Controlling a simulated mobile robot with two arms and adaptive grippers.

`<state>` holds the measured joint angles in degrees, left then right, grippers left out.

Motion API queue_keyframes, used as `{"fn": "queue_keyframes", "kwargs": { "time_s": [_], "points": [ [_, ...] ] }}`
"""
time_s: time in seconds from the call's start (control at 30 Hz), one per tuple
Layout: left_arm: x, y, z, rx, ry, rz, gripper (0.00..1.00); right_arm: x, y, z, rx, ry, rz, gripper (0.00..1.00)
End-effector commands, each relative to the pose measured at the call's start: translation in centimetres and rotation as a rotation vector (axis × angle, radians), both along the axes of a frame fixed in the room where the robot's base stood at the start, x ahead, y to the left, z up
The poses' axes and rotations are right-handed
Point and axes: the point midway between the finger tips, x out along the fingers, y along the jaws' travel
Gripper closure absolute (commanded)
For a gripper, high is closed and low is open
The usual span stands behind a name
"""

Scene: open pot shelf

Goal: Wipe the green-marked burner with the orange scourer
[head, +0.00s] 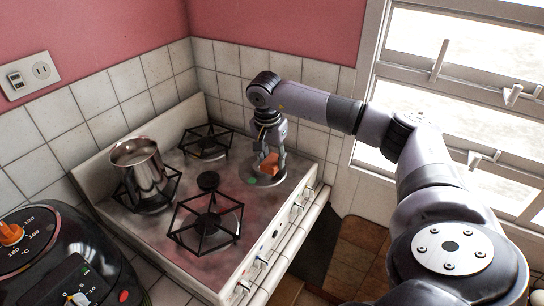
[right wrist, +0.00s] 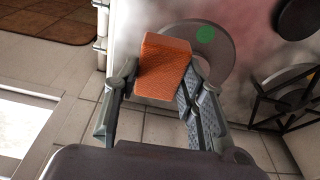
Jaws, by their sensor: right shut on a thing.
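The orange scourer (head: 270,163) is a small block held between the fingers of my right gripper (head: 268,160), over the stove's right rear area. In the right wrist view the scourer (right wrist: 163,68) sits between the two fingers of my right gripper (right wrist: 160,90). The green-marked burner is a flat grey disc (head: 281,176) that shows partly beneath the gripper. Its green dot (head: 250,181) lies at the disc's left edge. In the right wrist view the green dot (right wrist: 206,34) is just right of the scourer, which covers part of the disc. I cannot tell whether the scourer touches the disc.
Black grates stand at the front (head: 207,222) and back (head: 207,142). Knobs (head: 262,263) line the stove's right edge. A black appliance (head: 62,262) is at the lower left. A tiled wall and window stand behind.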

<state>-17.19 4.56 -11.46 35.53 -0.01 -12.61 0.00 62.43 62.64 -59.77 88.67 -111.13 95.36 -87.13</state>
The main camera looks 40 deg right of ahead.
Motion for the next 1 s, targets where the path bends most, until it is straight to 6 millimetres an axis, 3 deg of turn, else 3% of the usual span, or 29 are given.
{"fn": "queue_keyframes", "kwargs": {
  "time_s": [0.23, 0.57, 1.0],
  "points": [
    [0.0, 0.0, 0.2, 0.0, 0.0, 0.0, 0.6, 0.0, 0.0, 0.2, 0.0, 0.0, 0.0, 0.85],
    [0.0, 0.0, 2.1, 0.0, 0.0, 0.0, 0.6, 0.0, 0.0, 3.0, 0.0, -0.001, 0.0, 0.85],
    [0.0, 0.0, 2.0, 0.0, 0.0, 0.0, 0.6, 0.0, 0.0, 2.9, 0.0, 0.0, 0.0, 0.85]
  ]
}}
